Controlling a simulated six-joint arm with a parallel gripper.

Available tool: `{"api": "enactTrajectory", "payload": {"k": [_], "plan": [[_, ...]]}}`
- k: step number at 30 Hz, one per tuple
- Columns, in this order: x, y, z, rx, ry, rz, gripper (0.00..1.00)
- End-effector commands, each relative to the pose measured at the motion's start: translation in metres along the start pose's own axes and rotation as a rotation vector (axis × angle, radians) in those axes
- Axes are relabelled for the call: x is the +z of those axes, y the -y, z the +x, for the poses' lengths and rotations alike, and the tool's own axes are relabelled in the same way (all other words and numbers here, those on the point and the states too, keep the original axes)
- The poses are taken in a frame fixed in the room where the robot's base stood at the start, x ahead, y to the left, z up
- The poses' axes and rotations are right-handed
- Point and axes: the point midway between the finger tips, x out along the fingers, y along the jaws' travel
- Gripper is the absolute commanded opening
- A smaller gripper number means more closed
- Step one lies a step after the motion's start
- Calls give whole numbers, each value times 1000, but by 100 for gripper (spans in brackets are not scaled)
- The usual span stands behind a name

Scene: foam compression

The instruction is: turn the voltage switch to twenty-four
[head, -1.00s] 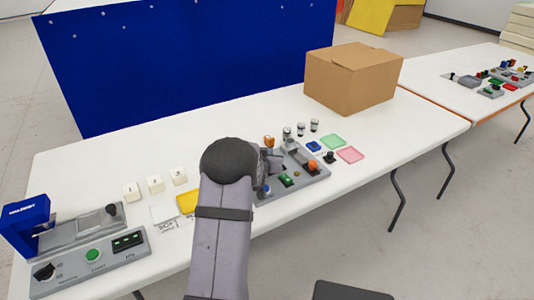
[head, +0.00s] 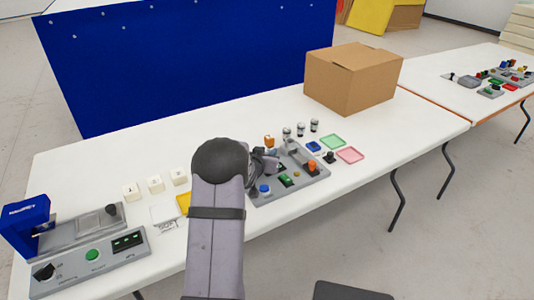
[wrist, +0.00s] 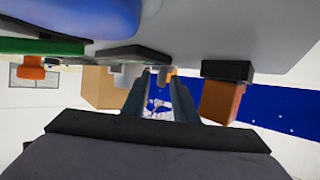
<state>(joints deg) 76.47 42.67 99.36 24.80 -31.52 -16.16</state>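I cannot tell for sure which part is the voltage switch, as no voltage marking is legible. The grey control panel (head: 308,182) carries a blue button (head: 265,188), a green rocker (head: 287,180) and an orange knob (head: 312,166). My gripper (head: 264,164) is low over the panel's left end, partly hidden behind my wrist. In the wrist view my gripper (wrist: 158,95) has its two fingers apart with a narrow gap and nothing clearly held. A black-and-orange part (wrist: 222,98) is beside the fingers, and a large blue shape (wrist: 75,15) is close to the camera.
A cardboard box (head: 352,80) stands behind the panel. Green (head: 333,140) and pink (head: 350,155) trays lie to its right. Several small metal cylinders stand behind it. White numbered blocks (head: 155,184) and another control box with a black knob (head: 43,272) are at left.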

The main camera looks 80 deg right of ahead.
Motion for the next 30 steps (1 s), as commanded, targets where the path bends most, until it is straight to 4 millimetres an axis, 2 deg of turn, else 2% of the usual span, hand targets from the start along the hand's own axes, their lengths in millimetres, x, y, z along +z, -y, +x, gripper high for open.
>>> {"api": "enactTrajectory", "payload": {"k": [14,25,30], "plan": [[1,0,0,-24,0,-11,27],[2,-1,0,-125,4,-53,27],[1,-3,-30,-129,3,-53,27]]}}
